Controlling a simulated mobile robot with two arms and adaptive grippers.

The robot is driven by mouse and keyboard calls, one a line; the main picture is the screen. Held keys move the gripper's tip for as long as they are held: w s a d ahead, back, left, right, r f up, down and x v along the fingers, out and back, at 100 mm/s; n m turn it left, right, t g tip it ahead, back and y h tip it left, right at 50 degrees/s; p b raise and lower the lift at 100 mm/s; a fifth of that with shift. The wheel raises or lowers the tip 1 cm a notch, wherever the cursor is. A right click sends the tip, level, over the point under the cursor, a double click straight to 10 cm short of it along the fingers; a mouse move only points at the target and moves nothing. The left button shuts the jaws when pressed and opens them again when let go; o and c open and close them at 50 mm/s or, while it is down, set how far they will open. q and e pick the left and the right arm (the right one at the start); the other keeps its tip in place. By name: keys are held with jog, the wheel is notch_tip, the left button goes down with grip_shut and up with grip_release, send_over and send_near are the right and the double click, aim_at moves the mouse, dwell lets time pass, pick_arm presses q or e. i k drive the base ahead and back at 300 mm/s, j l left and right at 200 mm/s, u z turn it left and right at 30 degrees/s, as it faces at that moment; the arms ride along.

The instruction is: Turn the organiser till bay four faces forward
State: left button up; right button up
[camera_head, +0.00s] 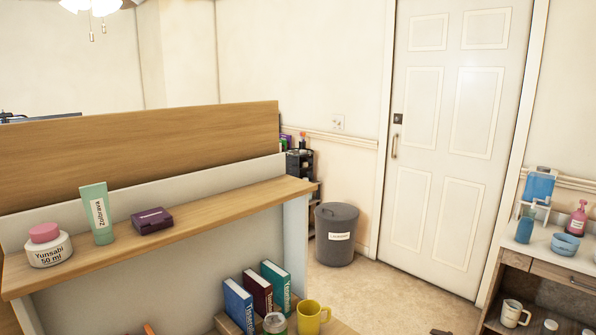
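A dark stand with small compartments (300,163), possibly the organiser, shows behind the right end of the wooden desk panel. Small bottles and a purple item sit at its top. The panel hides its left part, and no bay number can be read. Neither of my grippers can be made out in the head view.
A wooden shelf (190,225) in front holds a white jar (49,250), a green tube (98,215) and a purple box (152,220). Below are books (257,294) and a yellow mug (311,317). Carpet (390,300) is clear.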

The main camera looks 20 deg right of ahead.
aim_at(293, 161)
jog(key=l, duration=1.35)
jog(key=i+l, duration=0.2)
jog(key=l, duration=0.15)
jog(key=i+l, duration=0.15)
jog(key=l, duration=0.25)
jog(key=i+l, duration=0.2)
jog(key=l, duration=0.15)
jog(key=i+l, duration=0.2)
jog(key=l, duration=0.2)
jog(key=i+l, duration=0.15)
jog(key=l, duration=0.2)
jog(key=i+l+u, duration=0.1)
jog(key=l, duration=0.3)
jog(key=i+l, duration=0.15)
jog(key=i, duration=0.4)
jog(key=i+l, duration=0.15)
jog(key=i, duration=0.4)
jog(key=i+l, duration=0.15)
jog(key=i, duration=0.4)
jog(key=i+l, duration=0.1)
jog(key=i, duration=0.45)
jog(key=u, duration=0.05)
